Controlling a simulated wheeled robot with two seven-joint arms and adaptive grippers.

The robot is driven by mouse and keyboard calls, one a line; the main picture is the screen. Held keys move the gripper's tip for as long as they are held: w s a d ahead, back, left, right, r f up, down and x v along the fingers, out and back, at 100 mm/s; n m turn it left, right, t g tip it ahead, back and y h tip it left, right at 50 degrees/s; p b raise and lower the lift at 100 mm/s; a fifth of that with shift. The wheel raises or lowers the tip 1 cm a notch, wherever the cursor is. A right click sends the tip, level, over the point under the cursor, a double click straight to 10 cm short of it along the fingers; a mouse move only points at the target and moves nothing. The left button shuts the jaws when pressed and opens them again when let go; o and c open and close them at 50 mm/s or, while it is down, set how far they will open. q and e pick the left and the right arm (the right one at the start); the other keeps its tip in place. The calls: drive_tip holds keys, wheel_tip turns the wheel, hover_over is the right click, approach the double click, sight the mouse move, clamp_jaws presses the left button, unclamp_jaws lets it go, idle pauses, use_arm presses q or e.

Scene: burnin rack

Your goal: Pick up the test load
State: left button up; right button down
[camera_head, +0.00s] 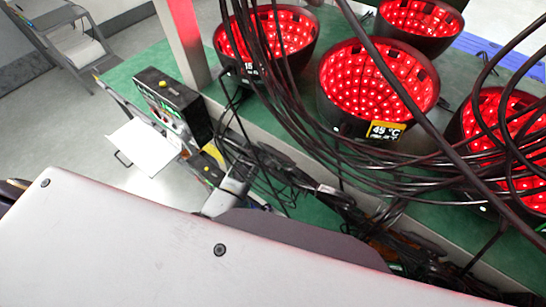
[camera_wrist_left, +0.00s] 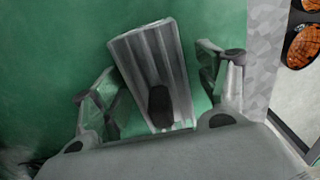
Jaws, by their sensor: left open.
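A grey ribbed metal block, which I take to be the test load (camera_wrist_left: 150,62), lies on the green surface in the left wrist view. A dark oval piece covers part of its lower end. My left gripper (camera_wrist_left: 160,88) is open, with one finger on each side of the block. Gaps show between the fingers and the block, so it is not gripped. In the head view, the left gripper (camera_head: 236,182) is partly hidden behind a large pale panel, and I cannot make out the block there. My right gripper is not in view.
Several round black housings with red lights (camera_head: 378,88) stand on the green bench (camera_head: 440,225). Many black cables (camera_head: 300,125) hang in front of them. A black instrument box (camera_head: 172,105) and a white sheet (camera_head: 143,147) are at the left, beyond the gripper.

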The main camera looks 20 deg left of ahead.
use_arm(q)
drive_tip(key=c, duration=1.3)
drive_tip(key=shift+o, duration=0.2)
drive_tip(key=shift+w+r, duration=0.1)
drive_tip(key=shift+r, duration=0.05)
drive_tip(key=shift+r+b, duration=0.35)
drive_tip(key=shift+r, duration=1.3)
drive_tip(key=s+a+b, duration=0.1)
drive_tip(key=s+a, duration=0.2)
drive_tip(key=s, duration=0.5)
drive_tip(key=s+a+b, duration=0.1)
drive_tip(key=s+a, duration=0.2)
drive_tip(key=s, duration=0.6)
